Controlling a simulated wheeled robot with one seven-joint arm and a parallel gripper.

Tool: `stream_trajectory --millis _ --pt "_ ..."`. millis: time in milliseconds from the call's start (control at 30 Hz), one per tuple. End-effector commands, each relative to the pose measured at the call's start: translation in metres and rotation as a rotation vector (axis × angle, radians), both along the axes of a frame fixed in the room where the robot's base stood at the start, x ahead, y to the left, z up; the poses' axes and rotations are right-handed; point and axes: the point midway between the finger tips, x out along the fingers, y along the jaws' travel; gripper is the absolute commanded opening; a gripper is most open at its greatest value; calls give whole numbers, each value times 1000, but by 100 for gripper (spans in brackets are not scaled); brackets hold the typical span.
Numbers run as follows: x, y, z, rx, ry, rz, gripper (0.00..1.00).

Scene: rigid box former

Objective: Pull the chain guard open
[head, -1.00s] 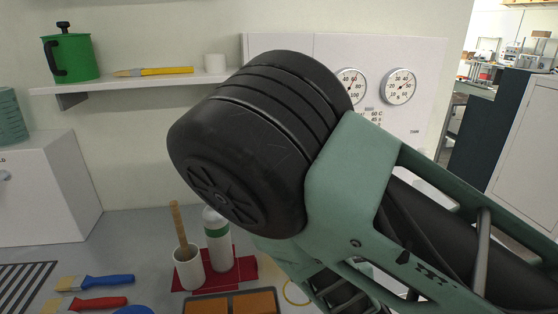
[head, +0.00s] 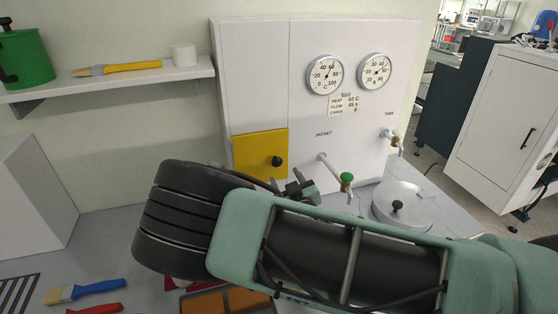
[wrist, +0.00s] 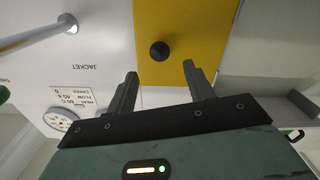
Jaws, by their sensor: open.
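The chain guard appears to be the yellow panel (head: 255,150) with a round black knob (head: 277,161), low on the left of the white cabinet front. The panel sits flush with the front and looks shut. In the wrist view the yellow panel (wrist: 205,25) fills the top middle, with the knob (wrist: 160,51) just beyond my fingertips and roughly midway between them. My gripper (wrist: 161,68) is open and empty. In the head view my gripper (head: 298,186) is just below and right of the knob, partly hidden by my arm.
The white cabinet (head: 310,120) carries two dials, and a pipe with a green-knobbed valve (head: 347,179) protrudes right of the panel. A round lidded vessel (head: 400,205) stands further right. A shelf (head: 110,82) is at the left, and brushes (head: 85,290) lie on the bench.

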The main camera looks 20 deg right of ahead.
Motion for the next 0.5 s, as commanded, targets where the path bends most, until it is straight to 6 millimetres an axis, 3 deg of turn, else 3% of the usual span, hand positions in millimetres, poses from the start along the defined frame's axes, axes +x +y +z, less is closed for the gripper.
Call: stream_trajectory --millis 200,500 --pt "41 0 3 -1 0 2 53" --pt "66 0 0 -1 1 1 53"
